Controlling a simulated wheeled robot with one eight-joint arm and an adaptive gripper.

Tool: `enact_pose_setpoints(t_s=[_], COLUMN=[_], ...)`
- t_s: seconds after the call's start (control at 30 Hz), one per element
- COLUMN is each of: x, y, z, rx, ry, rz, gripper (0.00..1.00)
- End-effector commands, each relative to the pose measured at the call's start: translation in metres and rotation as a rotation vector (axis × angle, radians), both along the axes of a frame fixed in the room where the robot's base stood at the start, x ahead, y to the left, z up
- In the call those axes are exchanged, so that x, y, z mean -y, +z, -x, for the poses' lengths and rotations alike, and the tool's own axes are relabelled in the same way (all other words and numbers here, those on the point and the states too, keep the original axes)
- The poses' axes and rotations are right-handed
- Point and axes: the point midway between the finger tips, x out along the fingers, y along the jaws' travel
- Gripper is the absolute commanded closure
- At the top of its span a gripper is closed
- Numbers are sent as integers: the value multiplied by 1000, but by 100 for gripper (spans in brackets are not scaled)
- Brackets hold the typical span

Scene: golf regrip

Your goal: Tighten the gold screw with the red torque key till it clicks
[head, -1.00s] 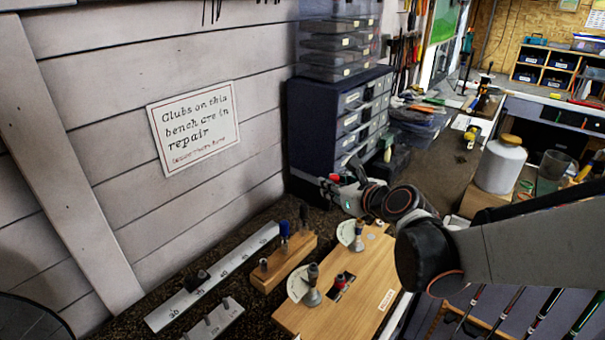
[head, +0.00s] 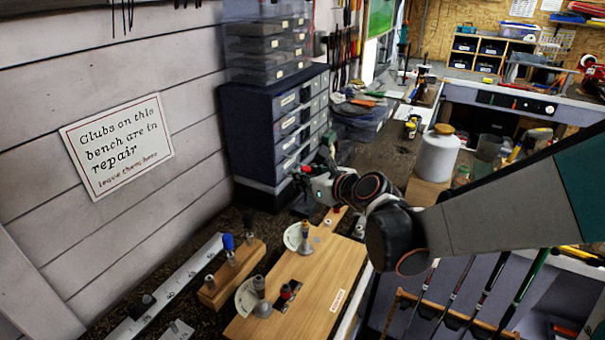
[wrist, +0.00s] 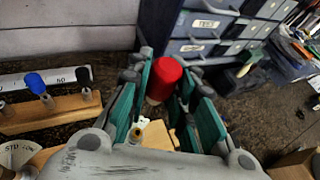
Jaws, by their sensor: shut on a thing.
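My gripper (head: 312,181) is at the far end of the wooden board in the head view, above the bench. In the wrist view its green-padded fingers (wrist: 160,92) are closed around the red torque key (wrist: 165,78). Only the key's red handle shows clearly; its shaft and tip are hidden. A small bit of red also shows at the gripper in the head view (head: 306,169). A small gold-coloured piece (wrist: 143,122) shows below the key in the wrist view; I cannot tell for sure that it is the gold screw. The key appears apart from it.
The wooden board (head: 330,270) carries two posts with white dials (head: 293,236) (head: 246,296). A wooden block (head: 232,275) left of it holds a blue-handled tool (head: 228,243). A dark drawer cabinet (head: 275,125) stands close behind my gripper. A white jar (head: 437,155) stands to the right.

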Motion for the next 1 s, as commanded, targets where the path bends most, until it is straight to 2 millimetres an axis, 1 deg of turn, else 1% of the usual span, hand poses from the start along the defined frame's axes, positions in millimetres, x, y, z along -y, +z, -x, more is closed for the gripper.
enact_pose_setpoints(t_s=[0.17, 0.63, 0.8, 1.0], x=[0, 0, 0, 0], y=[-11, -52, -58, -57], z=[0, 0, 0, 0], rx=[0, 0, 0, 0], ry=[0, 0, 0, 0], rz=[1, 1, 1, 1], gripper=[100, 100, 100, 100])
